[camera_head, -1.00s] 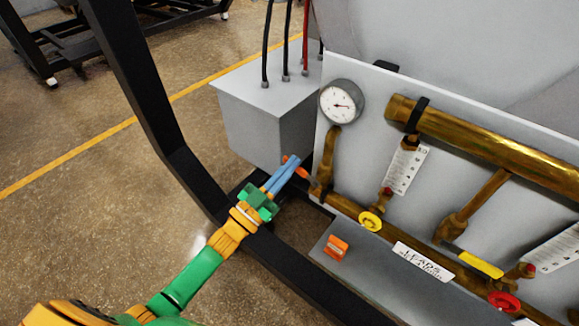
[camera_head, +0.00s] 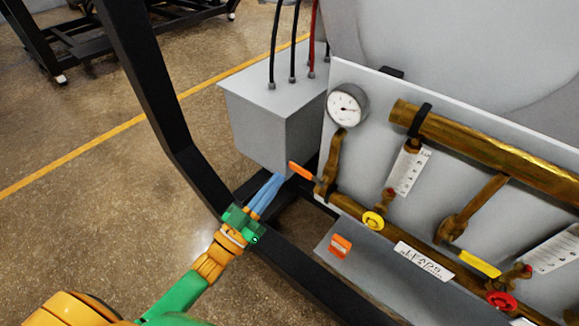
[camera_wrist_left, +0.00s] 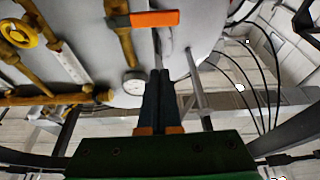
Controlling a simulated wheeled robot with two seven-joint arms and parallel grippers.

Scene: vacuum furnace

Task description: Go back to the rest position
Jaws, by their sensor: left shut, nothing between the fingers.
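My left gripper (camera_head: 277,180) comes in from the lower left in the head view, with a green body and blue fingers. Its fingers are closed together with nothing between them. The fingertips are just below and left of an orange lever handle (camera_head: 300,171) on the brass pipework, apart from it as far as I can tell. In the left wrist view the shut fingers (camera_wrist_left: 160,80) point up the picture, and the orange handle (camera_wrist_left: 153,19) crosses above them. My right gripper is in neither view.
The grey panel carries a pressure gauge (camera_head: 347,105), a yellow wheel (camera_head: 372,221), a red wheel (camera_head: 502,301) and a thick brass pipe (camera_head: 490,145). A grey box (camera_head: 270,120) with cables stands behind. A black frame (camera_head: 150,95) runs close beside my left arm. Open floor lies left.

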